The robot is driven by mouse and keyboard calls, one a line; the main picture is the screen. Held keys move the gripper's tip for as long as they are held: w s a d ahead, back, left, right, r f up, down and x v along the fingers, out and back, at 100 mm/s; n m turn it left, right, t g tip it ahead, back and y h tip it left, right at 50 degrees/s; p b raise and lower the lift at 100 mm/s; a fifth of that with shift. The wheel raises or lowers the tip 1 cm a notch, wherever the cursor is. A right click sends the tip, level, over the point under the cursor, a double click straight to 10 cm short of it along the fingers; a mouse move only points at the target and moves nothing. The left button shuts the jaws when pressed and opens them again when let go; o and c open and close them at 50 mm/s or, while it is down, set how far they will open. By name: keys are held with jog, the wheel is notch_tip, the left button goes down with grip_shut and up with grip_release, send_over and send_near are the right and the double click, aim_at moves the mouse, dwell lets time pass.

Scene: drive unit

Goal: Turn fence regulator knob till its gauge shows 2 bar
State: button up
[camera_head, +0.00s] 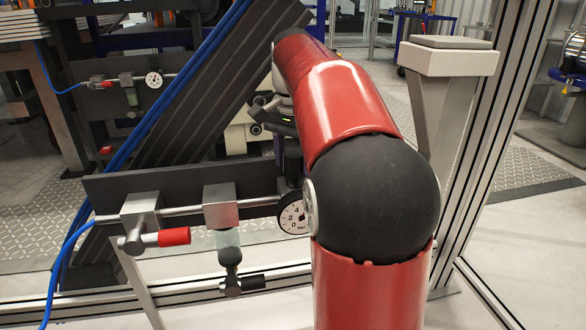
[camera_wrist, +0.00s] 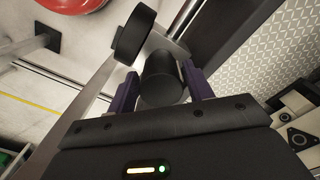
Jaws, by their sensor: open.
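The near rail carries a white round gauge (camera_head: 293,214) with a black rim. Its needle is too small to read reliably. In the wrist view a dark disc (camera_wrist: 134,36), which looks like the gauge from its side, stands beside a dark cylindrical knob (camera_wrist: 163,76). My gripper (camera_wrist: 160,86) is open, with one purple finger on each side of the knob. I cannot tell whether either finger touches it.
The near rail also holds a grey valve with a red handle (camera_head: 174,237) and a filter bowl (camera_head: 228,240). A second gauge (camera_head: 154,79) sits on a similar line at the back left. An aluminium fence post (camera_head: 496,135) stands right of my arm. Blue hoses run at the left.

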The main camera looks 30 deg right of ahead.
jog(key=shift+f, duration=0.65)
jog(key=c, duration=0.7)
